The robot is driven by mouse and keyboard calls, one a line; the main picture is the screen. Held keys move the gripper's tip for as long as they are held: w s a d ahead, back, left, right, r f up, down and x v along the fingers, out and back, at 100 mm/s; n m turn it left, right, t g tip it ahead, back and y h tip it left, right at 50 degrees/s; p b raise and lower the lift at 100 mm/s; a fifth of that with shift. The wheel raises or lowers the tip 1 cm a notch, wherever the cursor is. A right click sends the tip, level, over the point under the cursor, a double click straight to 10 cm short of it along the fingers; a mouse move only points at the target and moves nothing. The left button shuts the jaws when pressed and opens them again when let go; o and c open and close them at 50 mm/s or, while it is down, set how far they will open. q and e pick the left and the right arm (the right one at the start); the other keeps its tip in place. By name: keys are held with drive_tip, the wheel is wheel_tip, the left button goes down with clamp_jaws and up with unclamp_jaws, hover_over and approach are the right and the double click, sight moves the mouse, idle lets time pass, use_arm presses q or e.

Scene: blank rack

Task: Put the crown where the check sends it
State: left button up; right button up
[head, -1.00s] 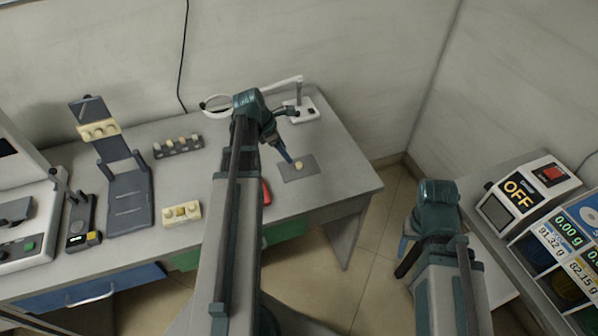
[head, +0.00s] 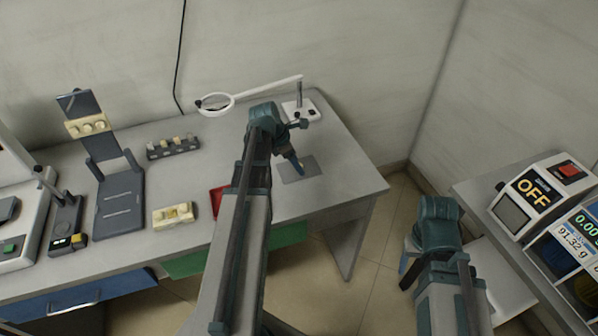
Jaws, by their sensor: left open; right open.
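My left gripper (head: 297,166) is over the small grey mat (head: 313,167) at the right end of the bench, its tips low near the mat. It is open. The crown does not show clearly now; a small cream piece seen earlier on this mat is hidden at or behind the fingers. I cannot tell whether the fingers touch it. My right gripper (head: 405,268) is off the bench at the right, mostly hidden behind its own arm.
A magnifier (head: 232,102) stands behind my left gripper. A red tray (head: 217,201), a cream block (head: 173,214), a dark rack (head: 172,148) and a dark stand (head: 121,203) are further left.

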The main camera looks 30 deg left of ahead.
use_arm(q)
clamp_jaws()
idle(0.3)
drive_tip(key=shift+r, duration=0.1)
use_arm(e)
drive_tip(key=shift+r, duration=0.1)
